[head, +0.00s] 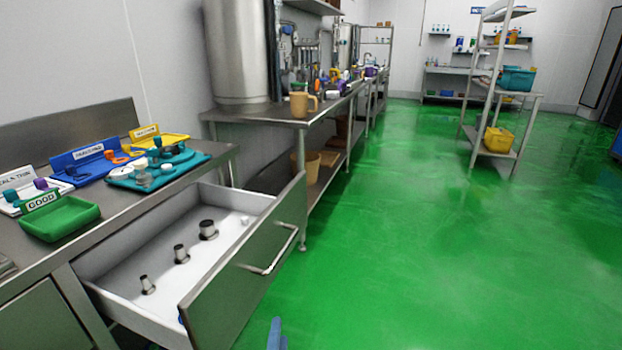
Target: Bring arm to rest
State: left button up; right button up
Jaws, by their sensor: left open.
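Only a small blue tip of my left gripper (276,334) shows, at the bottom edge of the head view. It is low in front of the open drawer, over the green floor, apart from the drawer front. It is open, and nothing is seen in it; most of it is out of the picture. My right gripper is not in view. The drawer (251,277) is pulled out below the steel counter.
The steel counter (130,207) holds a green tray (62,218), a blue tray (88,172), a teal tray (190,170) and a yellow tray (172,141). A beige jug (300,104) stands on the bench behind. The green floor (430,240) to the right is clear.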

pick_arm(q)
notch_tip(320, 180, down, 14)
jog(key=s+a+n+g, duration=0.1)
jog(key=s+g, duration=0.2)
jog(key=g, duration=0.1)
jog(key=s+a+f+n+g, duration=0.3)
jog(key=s+a+f+g, duration=0.1)
jog(key=s+f, duration=0.55)
jog(key=s+a+f+n+g, duration=0.4)
jog(key=s+f, duration=0.5)
jog(key=f, duration=0.1)
jog(key=s+a+f+n+g, duration=0.2)
jog(key=s+n, duration=0.1)
jog(key=s, duration=0.3)
jog(key=s+a+f+n+g, duration=0.1)
jog(key=s+a+f+n, duration=0.1)
jog(key=s, duration=0.5)
notch_tip(320, 180, up, 18)
jog(key=p, duration=1.7)
jog(key=shift+w+f+p, duration=0.25)
jog(key=shift+w+p, duration=0.05)
jog(key=shift+p, duration=0.1)
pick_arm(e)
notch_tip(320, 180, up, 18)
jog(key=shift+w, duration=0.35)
pick_arm(q)
jog(key=shift+d, duration=0.1)
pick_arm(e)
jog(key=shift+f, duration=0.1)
